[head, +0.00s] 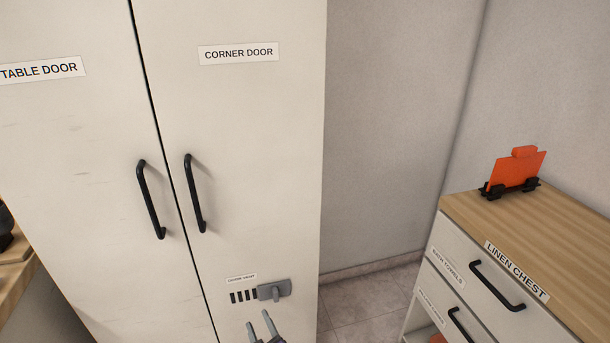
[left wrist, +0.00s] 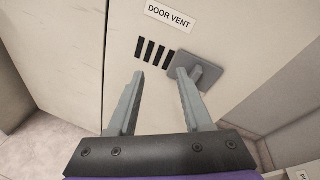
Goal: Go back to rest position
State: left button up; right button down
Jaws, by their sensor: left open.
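My left gripper (head: 261,325) is open and empty, low in front of the cabinet's corner door (head: 260,130). In the left wrist view its two fingers (left wrist: 158,75) point at the door vent. The vent has several dark slots (left wrist: 152,51) and a grey sliding cover with a knob (left wrist: 199,71). The cover sits to the right of the slots, which are uncovered. In the head view the cover (head: 274,290) is just above my left gripper. The fingers appear apart from the knob, but the exact gap is hard to tell. My right gripper is not in view.
The table door (head: 70,150) is shut beside the corner door; both have black handles. A linen chest (head: 570,225) stands at the right, with an orange item in a black stand (head: 515,172) on top. Tiled floor (head: 365,300) shows between cabinet and chest. A wooden surface edge (head: 15,290) is at far left.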

pick_arm(q)
jog(key=s+a+r+n+g, duration=0.4)
jog(key=s+a+n+g, duration=0.2)
jog(key=s+a+n, duration=0.45)
jog(key=s+d+n+g+h, duration=0.2)
jog(key=s+d+n+h, duration=0.1)
jog(key=s+n, duration=0.55)
jog(key=s+d+n+g+h, duration=0.2)
jog(key=s+n+h, duration=0.2)
jog(key=s+n, duration=0.45)
notch_tip(320, 180, up, 22)
jog(key=m+t+p, duration=0.1)
jog(key=p, duration=1.8)
jog(key=shift+w+r+p, duration=0.15)
jog(key=shift+r+p, duration=0.1)
jog(key=shift+p, duration=0.05)
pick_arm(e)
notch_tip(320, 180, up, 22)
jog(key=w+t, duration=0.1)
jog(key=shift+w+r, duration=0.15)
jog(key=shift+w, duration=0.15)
pick_arm(q)
jog(key=shift+m, duration=0.25)
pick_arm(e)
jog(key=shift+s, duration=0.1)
